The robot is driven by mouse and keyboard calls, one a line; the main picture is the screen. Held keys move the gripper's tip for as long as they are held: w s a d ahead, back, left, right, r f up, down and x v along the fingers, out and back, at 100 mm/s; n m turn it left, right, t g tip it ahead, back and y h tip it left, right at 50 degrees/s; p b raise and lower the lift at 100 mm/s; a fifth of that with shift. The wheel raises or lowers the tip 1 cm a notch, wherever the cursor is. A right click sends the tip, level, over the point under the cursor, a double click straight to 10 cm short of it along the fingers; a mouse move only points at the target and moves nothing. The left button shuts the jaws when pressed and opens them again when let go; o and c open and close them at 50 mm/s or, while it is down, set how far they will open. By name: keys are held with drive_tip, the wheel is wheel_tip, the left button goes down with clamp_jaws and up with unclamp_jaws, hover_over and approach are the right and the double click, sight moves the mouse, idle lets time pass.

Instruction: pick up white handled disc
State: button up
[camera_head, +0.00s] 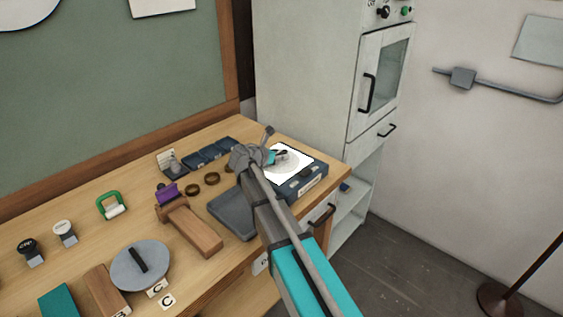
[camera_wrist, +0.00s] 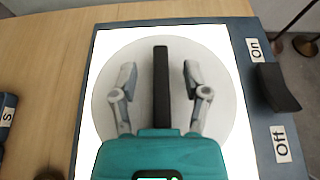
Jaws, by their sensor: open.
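The white handled disc (camera_wrist: 220,100) lies on the bright lit panel of a dark blue box (camera_wrist: 266,130) in the wrist view. Its black bar handle (camera_wrist: 161,88) stands along the middle of the disc. My gripper (camera_wrist: 160,78) is open, with one finger on each side of the handle and a gap on both sides. In the head view my gripper (camera_head: 278,157) is over the white disc (camera_head: 296,163), and my arm hides part of the disc and box. I cannot tell the exact height of the fingertips.
The box has a black switch (camera_wrist: 279,88) marked On and Off. A tall white cabinet (camera_head: 305,70) stands behind.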

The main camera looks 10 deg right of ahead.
idle(0.3)
clamp_jaws()
drive_tip(key=shift+r, duration=0.15)
idle(0.5)
wheel_tip(320, 180, up, 2)
drive_tip(key=shift+r+p, duration=0.1)
drive_tip(key=shift+p, duration=1.15)
drive_tip(key=s+r+p, duration=1)
drive_tip(key=s, duration=0.4)
drive_tip(key=shift+r+p, duration=0.25)
drive_tip(key=shift+p, duration=0.05)
